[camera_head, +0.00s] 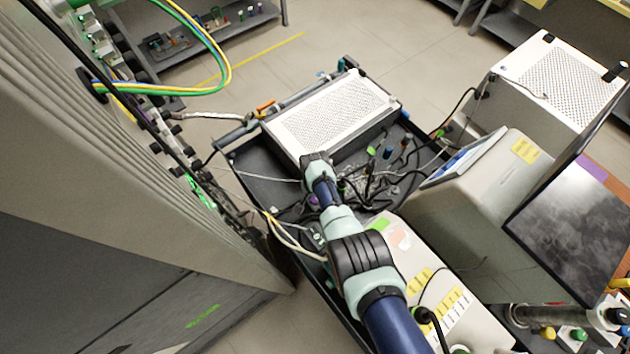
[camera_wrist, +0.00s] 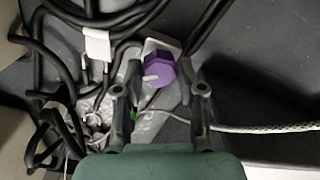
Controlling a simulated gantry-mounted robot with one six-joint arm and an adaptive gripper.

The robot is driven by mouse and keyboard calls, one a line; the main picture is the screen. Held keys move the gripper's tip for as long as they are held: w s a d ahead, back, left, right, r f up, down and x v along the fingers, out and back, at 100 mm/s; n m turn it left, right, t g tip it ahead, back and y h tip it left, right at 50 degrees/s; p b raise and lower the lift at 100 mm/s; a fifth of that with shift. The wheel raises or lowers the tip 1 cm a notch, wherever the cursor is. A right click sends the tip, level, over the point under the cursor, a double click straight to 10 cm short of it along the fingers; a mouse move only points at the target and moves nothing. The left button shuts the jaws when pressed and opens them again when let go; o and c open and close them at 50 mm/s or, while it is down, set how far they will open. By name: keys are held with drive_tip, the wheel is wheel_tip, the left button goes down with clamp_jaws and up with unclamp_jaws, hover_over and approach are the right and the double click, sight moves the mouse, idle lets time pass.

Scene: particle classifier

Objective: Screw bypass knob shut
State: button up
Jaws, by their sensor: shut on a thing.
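The bypass knob is a purple faceted knob with a pale pointer mark, seen in the wrist view (camera_wrist: 159,68) on a light grey mount. A small purple patch beside my arm in the head view (camera_head: 313,200) appears to be the same knob. My gripper (camera_wrist: 159,72) has one finger on each side of the knob and is shut on it. The finger pads' contact is partly hidden by the fingers. In the head view my arm reaches over the dark tray and hides most of the gripper.
Black cables (camera_wrist: 105,20) crowd the left of the knob, and a braided hose (camera_wrist: 265,128) runs to the right. The dark tray (camera_head: 262,188) holds a white perforated box (camera_head: 330,112) behind my wrist. A beige instrument (camera_head: 465,190) stands to the right.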

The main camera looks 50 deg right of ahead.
drive_tip(key=shift+m+b, duration=0.4)
drive_tip(key=shift+m, duration=2.3)
drive_tip(key=o, duration=1.1)
drive_tip(key=shift+o, duration=0.2)
drive_tip(key=shift+r, duration=0.1)
wheel_tip(320, 180, up, 12)
